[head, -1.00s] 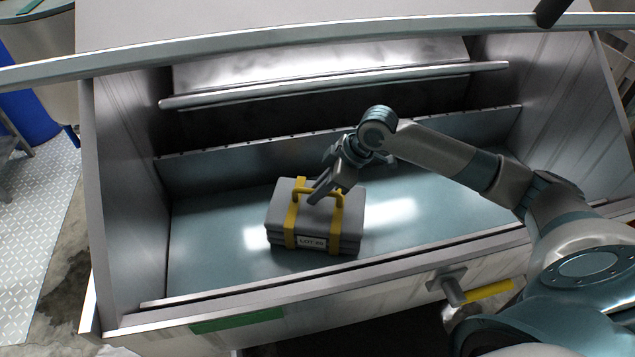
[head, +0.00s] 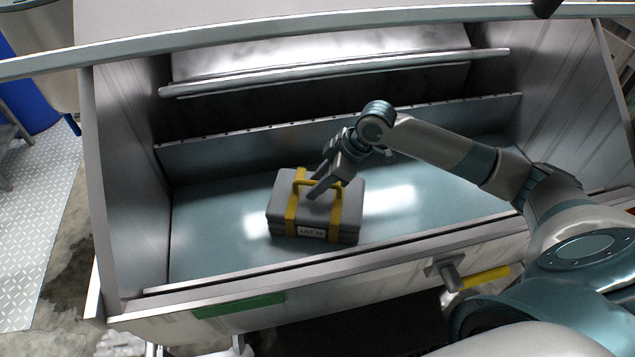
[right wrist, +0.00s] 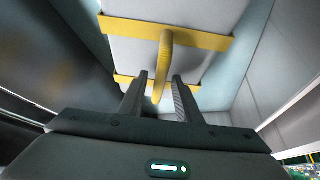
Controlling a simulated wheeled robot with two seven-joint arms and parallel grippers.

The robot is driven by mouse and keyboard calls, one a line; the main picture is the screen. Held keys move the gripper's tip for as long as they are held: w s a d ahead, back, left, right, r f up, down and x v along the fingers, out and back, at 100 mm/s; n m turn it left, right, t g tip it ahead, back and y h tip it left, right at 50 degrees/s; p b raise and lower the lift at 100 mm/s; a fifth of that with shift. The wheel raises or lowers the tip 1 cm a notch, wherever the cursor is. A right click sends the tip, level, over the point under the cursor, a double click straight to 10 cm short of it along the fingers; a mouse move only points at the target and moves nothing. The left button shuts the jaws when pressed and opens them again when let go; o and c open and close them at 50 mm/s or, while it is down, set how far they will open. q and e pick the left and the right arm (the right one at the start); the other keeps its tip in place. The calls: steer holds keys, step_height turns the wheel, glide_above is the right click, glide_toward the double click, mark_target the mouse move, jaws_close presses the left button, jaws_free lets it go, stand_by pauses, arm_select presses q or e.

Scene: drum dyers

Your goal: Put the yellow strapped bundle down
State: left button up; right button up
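The yellow strapped bundle, a stack of grey slabs with yellow straps, a yellow top handle and a "LOT" label, (head: 285,208) sits flat on the bare metal floor of the trough (head: 210,225). My right gripper (head: 316,190) is at the handle, above the bundle's top. In the right wrist view, the yellow handle (right wrist: 165,55) runs between the two fingers (right wrist: 160,88). The fingers stand apart with a gap on each side of the handle. My left gripper is not in view.
The trough has a raised front rim (head: 340,260), high side walls and a long bar (head: 340,73) across its back. Free floor lies left and right of the bundle. A handle with a yellow grip (head: 485,277) sticks out of the front.

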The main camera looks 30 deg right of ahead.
steer(key=shift+r, duration=0.15)
steer(key=b+v, duration=0.3)
steer(key=v, duration=0.7)
steer(key=shift+d+r, duration=0.15)
steer(key=shift+r, duration=0.05)
steer(key=shift+s+d+r, duration=0.2)
steer(key=shift+s+r, duration=0.05)
steer(key=shift+r, duration=0.35)
steer(key=shift+d, duration=0.1)
